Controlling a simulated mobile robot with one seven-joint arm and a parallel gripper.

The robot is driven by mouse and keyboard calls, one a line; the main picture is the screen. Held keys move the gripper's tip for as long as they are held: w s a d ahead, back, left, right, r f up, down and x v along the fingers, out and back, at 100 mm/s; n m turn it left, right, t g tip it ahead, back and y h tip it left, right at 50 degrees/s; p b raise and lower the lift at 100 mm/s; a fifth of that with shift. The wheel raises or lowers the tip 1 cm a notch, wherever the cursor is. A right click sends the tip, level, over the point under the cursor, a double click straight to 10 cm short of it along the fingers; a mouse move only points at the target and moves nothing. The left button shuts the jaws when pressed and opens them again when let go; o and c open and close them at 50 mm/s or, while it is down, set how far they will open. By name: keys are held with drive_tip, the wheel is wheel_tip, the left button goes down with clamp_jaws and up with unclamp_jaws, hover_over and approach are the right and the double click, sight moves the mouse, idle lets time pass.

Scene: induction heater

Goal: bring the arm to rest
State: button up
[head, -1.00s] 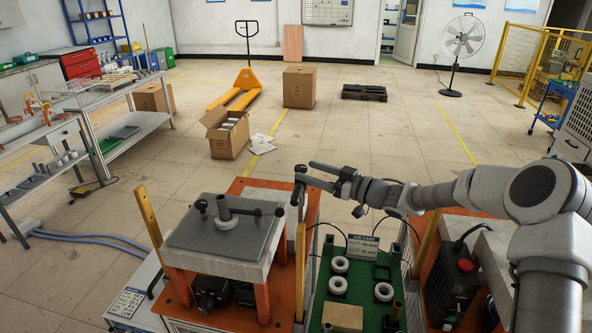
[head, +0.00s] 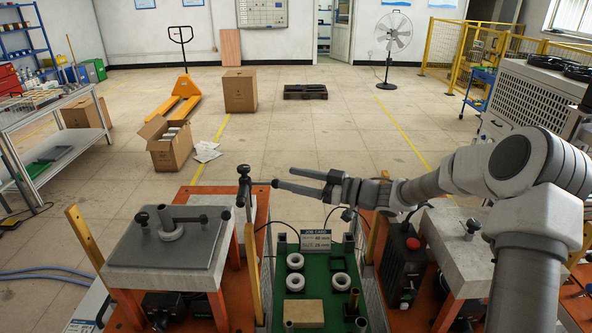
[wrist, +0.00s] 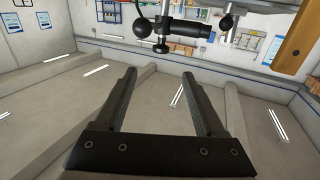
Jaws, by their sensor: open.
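My gripper (head: 302,182) is held out to the left over the back of the green tray, with its fingers pointing left toward a dark upright post with a knob (head: 243,172). In the wrist view my gripper (wrist: 158,80) has its two dark fingers spread apart, with nothing between them. The dark post and its horizontal knobbed handle (wrist: 165,28) show past the fingertips. From the head view I cannot tell whether the fingertips touch the post.
A green tray (head: 283,265) holds white rings, a tan block (head: 303,313) and a job card (head: 315,239). A grey plate (head: 150,247) with a knobbed handle stands left. A machine with a red button (head: 413,243) stands right. Open floor lies beyond.

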drive_tip(key=w+d+r+m+t+h, duration=0.35)
drive_tip(key=d+r+t+h, duration=0.2)
drive_tip(key=h, duration=0.35)
drive_tip(key=s+d+r+m+h, duration=0.55)
drive_tip(key=s+d+h, duration=0.25)
drive_tip(key=s+d, duration=0.2)
drive_tip(key=s+d+m+g+h, duration=0.1)
drive_tip(key=s+d+m, duration=0.1)
drive_tip(key=s, duration=0.5)
drive_tip(key=s+d+m+g+h, duration=0.1)
drive_tip(key=s+d+m+g, duration=0.15)
drive_tip(key=s, duration=0.55)
drive_tip(key=s+a+f+g+y, duration=0.2)
drive_tip(key=s+f, duration=0.2)
drive_tip(key=s, duration=0.9)
drive_tip(key=shift+s+a+f+m, duration=0.15)
drive_tip(key=shift+s+a+m, duration=0.05)
drive_tip(key=shift+s+m, duration=0.15)
